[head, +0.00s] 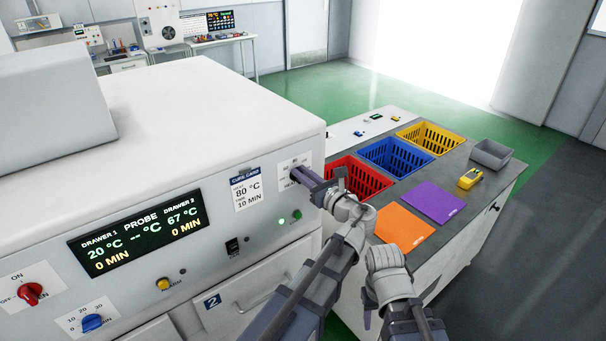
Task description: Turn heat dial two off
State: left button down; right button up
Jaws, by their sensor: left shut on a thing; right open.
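The oven's display (138,233) reads DRAWER 1 20 °C, 0 MIN, and DRAWER 2 67 °C, 0 MIN. A white dial label plate (291,166) is at the right end of the oven front, above drawer 2. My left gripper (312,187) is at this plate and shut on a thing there. The dial is hidden behind the fingers, so its pointing cannot be read.
A red knob (30,293), a blue timer knob (92,322) and a yellow button (163,284) are on the oven front at left. Beyond my arms, a counter holds red (372,181), blue (381,153) and yellow (436,134) crates, and orange (402,229) and purple (434,201) mats.

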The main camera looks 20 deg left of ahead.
pick_arm(q)
jog(key=shift+n, duration=0.3)
jog(key=n, duration=0.4)
jog(key=s+f+n+b, duration=0.1)
jog(key=n, duration=0.3)
jog(key=a+n, duration=0.1)
jog(key=n, duration=0.3)
jog(key=shift+s+a+f+n, duration=0.1)
jog(key=shift+s+f+n, duration=0.15)
jog(key=shift+n, duration=0.15)
jog(key=shift+f+n+b, duration=0.15)
jog(key=shift+n+b, duration=0.1)
jog(key=shift+n, duration=0.85)
jog(key=shift+f+n+b, duration=0.15)
jog(key=shift+n+b, duration=0.1)
jog(key=shift+n, duration=0.85)
jog(key=c, duration=0.8)
grip_release()
jog(key=shift+c, duration=0.2)
